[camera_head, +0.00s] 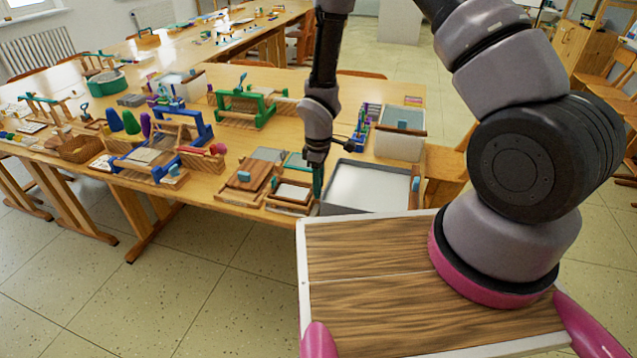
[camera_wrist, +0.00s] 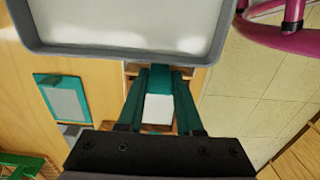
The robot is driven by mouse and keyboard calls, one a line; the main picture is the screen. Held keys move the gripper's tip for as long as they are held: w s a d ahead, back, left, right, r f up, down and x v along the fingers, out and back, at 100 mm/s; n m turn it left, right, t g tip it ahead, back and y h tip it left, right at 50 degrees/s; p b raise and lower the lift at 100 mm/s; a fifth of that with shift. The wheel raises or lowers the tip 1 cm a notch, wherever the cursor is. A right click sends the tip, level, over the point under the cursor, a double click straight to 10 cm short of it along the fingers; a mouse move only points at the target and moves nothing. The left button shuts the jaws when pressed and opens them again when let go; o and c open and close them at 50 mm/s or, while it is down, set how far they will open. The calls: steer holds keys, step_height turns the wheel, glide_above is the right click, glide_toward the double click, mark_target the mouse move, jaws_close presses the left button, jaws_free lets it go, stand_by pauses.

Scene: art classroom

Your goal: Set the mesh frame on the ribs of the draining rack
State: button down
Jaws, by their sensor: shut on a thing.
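The mesh frame (camera_head: 290,193) is a small wooden frame with a pale panel, at the table's front edge left of the grey tray. In the wrist view its pale panel (camera_wrist: 157,111) shows between my teal fingers. My gripper (camera_head: 318,182) points down at the frame's right end. In the wrist view my gripper (camera_wrist: 159,88) is shut on the teal tab (camera_wrist: 160,76) of the frame. My fingers hide part of the frame, and I cannot tell whether it is clear of the table. I cannot surely pick out the ribbed draining rack.
The grey tray (camera_head: 325,210) of white liquid stands close on the right; its rim (camera_wrist: 120,52) is close in the wrist view. A wooden frame with a blue tab (camera_head: 243,177) lies left. A green press (camera_head: 250,107) and blue press (camera_head: 190,127) stand farther back.

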steer(key=shift+c, duration=2.4)
jaws_free()
step_height(320, 180, up, 11)
steer(key=shift+f, duration=0.1)
steer(key=d+r+m+t, duration=0.2)
steer(key=d+r+m, duration=0.25)
steer(key=r, duration=0.65)
steer(key=d+r+m+t, duration=0.1)
steer(key=d+r+m, duration=0.4)
steer(key=r, duration=0.6)
steer(key=s+d+r+m+t+y, duration=0.1)
steer(key=s+d+r+m+t, duration=0.1)
steer(key=s+d+r+m, duration=0.2)
steer(key=s+d+r+m+t+y, duration=0.1)
steer(key=s+d+r+m, duration=0.3)
steer(key=s+r, duration=0.7)
steer(key=shift+d+r+t, duration=0.35)
steer(key=shift+r+t, duration=0.25)
steer(key=shift+r, duration=0.1)
